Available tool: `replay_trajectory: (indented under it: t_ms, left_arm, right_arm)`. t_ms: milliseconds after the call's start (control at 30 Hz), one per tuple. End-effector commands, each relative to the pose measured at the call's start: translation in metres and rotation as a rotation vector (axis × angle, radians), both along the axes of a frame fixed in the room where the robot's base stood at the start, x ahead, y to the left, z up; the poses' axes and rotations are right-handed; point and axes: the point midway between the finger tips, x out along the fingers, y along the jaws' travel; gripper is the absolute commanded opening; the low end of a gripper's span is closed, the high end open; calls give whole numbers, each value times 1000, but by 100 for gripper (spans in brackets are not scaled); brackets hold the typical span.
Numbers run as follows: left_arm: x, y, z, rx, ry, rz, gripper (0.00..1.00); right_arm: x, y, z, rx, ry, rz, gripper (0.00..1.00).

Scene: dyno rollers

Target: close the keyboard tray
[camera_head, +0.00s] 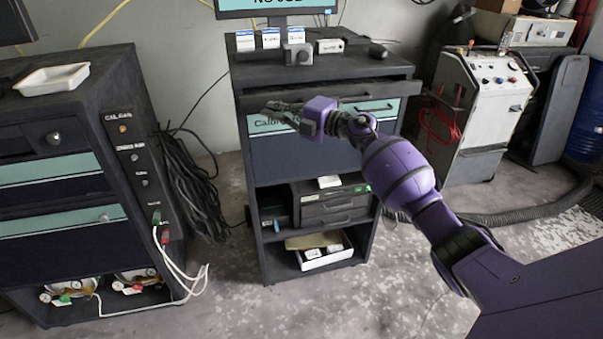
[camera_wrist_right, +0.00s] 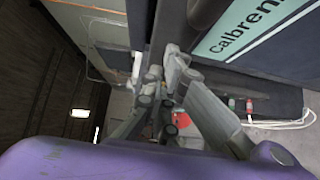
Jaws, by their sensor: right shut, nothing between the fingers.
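The keyboard tray (camera_head: 335,93) is a dark, wide slab under the top of the central cabinet. Its front edge sticks out a little past the cabinet body, above a teal-labelled drawer front. My right gripper (camera_head: 275,107) is shut and empty, in front of the tray's left half and low against its front edge. I cannot tell whether it touches the tray. In the right wrist view the gripper fingers (camera_wrist_right: 165,98) are beside a dark edge and the teal label (camera_wrist_right: 250,35). My left gripper is not in view.
The cabinet top (camera_head: 345,68) holds a monitor, small boxes and a grey device. A second dark cabinet (camera_head: 75,110) with a white tray stands at the left. A white wheeled machine (camera_head: 490,95) stands at the right. Cables (camera_head: 190,190) hang between the cabinets.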

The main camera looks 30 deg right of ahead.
Motion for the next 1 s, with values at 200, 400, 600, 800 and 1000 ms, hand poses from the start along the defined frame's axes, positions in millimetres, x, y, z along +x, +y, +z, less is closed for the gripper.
replay_trajectory:
  t_ms: [200, 400, 600, 800, 1000]
  left_arm:
    - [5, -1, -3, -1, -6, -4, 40]
    - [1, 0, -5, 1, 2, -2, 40]
    - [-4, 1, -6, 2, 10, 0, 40]
    - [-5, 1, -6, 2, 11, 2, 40]
    - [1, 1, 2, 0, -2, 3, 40]
  right_arm:
    - [12, -3, 0, -1, -1, 0, 0]
    - [15, -4, 2, -1, -3, -1, 0]
    - [15, -4, 4, 0, -6, -3, 0]
    - [15, -5, 5, 0, -8, -4, 0]
    - [9, -6, 6, 0, -6, 0, 0]
